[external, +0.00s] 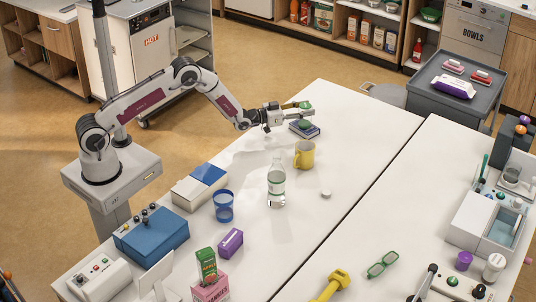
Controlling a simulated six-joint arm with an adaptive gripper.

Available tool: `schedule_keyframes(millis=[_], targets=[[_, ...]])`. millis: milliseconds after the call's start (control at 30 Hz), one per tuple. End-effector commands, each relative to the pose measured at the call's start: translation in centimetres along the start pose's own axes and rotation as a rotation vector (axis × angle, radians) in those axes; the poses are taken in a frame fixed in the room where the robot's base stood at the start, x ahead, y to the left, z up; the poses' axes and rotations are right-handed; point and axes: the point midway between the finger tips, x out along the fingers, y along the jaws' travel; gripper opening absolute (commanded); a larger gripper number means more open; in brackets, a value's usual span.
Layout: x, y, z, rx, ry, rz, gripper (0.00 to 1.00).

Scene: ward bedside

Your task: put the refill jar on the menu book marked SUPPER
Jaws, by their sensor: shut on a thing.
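My gripper (300,109) is at the far left part of the white table, shut on a small green-topped thing that looks like the refill jar (306,105). The fingers hide part of it. A small dark blue book (309,132) lies on the table just below the gripper in the picture, with a greenish patch on top. I cannot read any marking on it, so I cannot tell if it is the SUPPER menu book. The held jar appears above the book; I cannot tell if they touch.
A yellow mug (304,155) stands close in front of the book, and a clear bottle (276,186) stands nearer. The table right of the mug is mostly clear.

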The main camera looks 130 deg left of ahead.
Motion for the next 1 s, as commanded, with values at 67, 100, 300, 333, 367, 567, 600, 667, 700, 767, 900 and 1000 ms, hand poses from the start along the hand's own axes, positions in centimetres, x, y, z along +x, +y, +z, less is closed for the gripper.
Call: schedule_keyframes(millis=[67, 100, 300, 333, 367, 567, 600, 667, 700, 767, 900, 1000], targets=[[0.0, 0.0, -0.04, 0.0, 0.0, 0.0, 0.15], [0.0, 0.0, -0.03, 0.0, 0.0, 0.0, 0.15], [0.01, 0.0, 0.28, 0.0, 0.001, 0.0, 0.15], [0.01, 0.0, 0.31, 0.0, 0.001, 0.0, 0.42], [0.01, 0.0, 0.28, 0.0, 0.001, 0.0, 0.5], [0.0, 0.0, 0.29, 0.0, 0.0, 0.0, 0.56], [0.0, 0.0, 0.3, 0.0, 0.0, 0.0, 0.56], [0.0, 0.0, 0.3, 0.0, 0.0, 0.0, 0.56], [0.0, 0.0, 0.29, 0.0, 0.0, 0.0, 0.56], [0.0, 0.0, 0.26, 0.0, 0.0, 0.0, 0.56], [-0.01, 0.0, -0.04, 0.0, 0.0, 0.0, 0.56], [-0.35, -0.01, 0.04, -0.001, -0.001, 0.0, 0.56]])
